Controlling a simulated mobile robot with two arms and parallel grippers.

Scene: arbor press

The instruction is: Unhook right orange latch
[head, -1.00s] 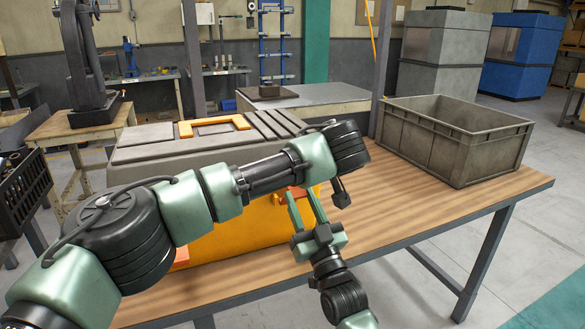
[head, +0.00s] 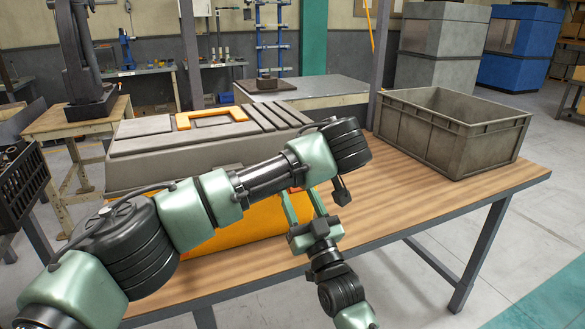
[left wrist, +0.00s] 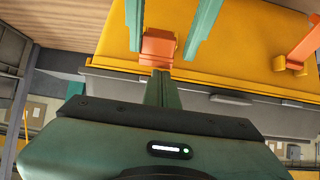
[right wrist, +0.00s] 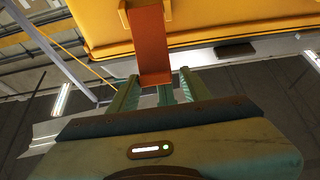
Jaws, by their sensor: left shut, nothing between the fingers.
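The yellow toolbox (head: 235,228) with a grey lid (head: 160,160) stands on the wooden table, largely behind my left arm. Its right orange latch shows in the left wrist view (left wrist: 158,48) and in the right wrist view (right wrist: 150,50). My right gripper (head: 302,196) is open in front of the box, with a finger either side of the latch's line; contact cannot be told. My left gripper (left wrist: 162,76) is shut and empty, its tips close to the latch by the lid edge. In the head view my left arm hides the left gripper. The left orange latch (left wrist: 305,45) sticks out from the box.
A grey open crate (head: 460,145) stands at the table's right rear. The wooden tabletop (head: 430,205) is clear between crate and toolbox. An orange handle (head: 212,117) lies on the lid. My two arms are close together in front of the box.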

